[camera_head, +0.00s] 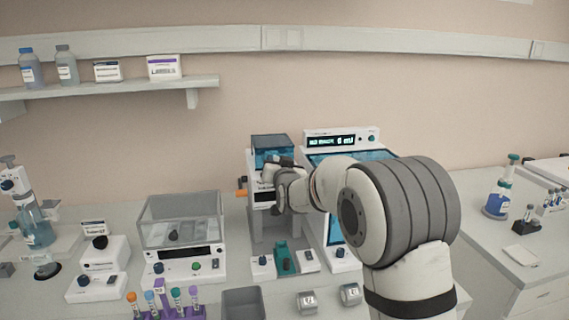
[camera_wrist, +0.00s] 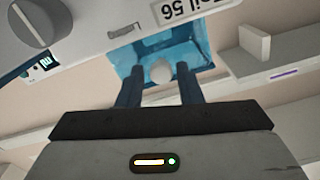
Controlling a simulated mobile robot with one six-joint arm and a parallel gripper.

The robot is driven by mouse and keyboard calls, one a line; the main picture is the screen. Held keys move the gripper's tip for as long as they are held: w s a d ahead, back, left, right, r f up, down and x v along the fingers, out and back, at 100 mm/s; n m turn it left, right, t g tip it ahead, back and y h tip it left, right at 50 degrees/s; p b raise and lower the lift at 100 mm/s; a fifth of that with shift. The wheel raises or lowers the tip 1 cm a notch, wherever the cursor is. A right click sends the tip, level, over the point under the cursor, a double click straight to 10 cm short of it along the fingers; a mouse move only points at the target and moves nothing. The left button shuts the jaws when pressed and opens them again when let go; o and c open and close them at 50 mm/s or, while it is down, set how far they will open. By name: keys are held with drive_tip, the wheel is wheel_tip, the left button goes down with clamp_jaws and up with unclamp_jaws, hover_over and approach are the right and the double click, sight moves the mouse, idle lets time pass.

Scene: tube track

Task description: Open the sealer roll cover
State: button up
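The sealer (camera_head: 264,222) stands at the back of the bench, a white unit with a translucent blue roll cover (camera_head: 271,143) on top. In the wrist view the blue cover (camera_wrist: 195,52) shows beyond my fingers, with a round pale knob (camera_wrist: 161,72) on it. My gripper (camera_head: 272,172) is at the sealer's front, just below the cover, and hides part of it. In the wrist view my gripper (camera_wrist: 160,82) is open, its two dark fingers apart with the knob between their tips. I cannot tell whether they touch it. The cover looks closed.
A white device with a lit display (camera_head: 336,140) stands right beside the sealer, behind my arm. A clear-lidded box (camera_head: 180,222) is to the left. Coloured tubes (camera_head: 176,298) and a grey bin (camera_head: 243,303) are in front. A wall shelf (camera_head: 130,88) hangs upper left.

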clamp_jaws()
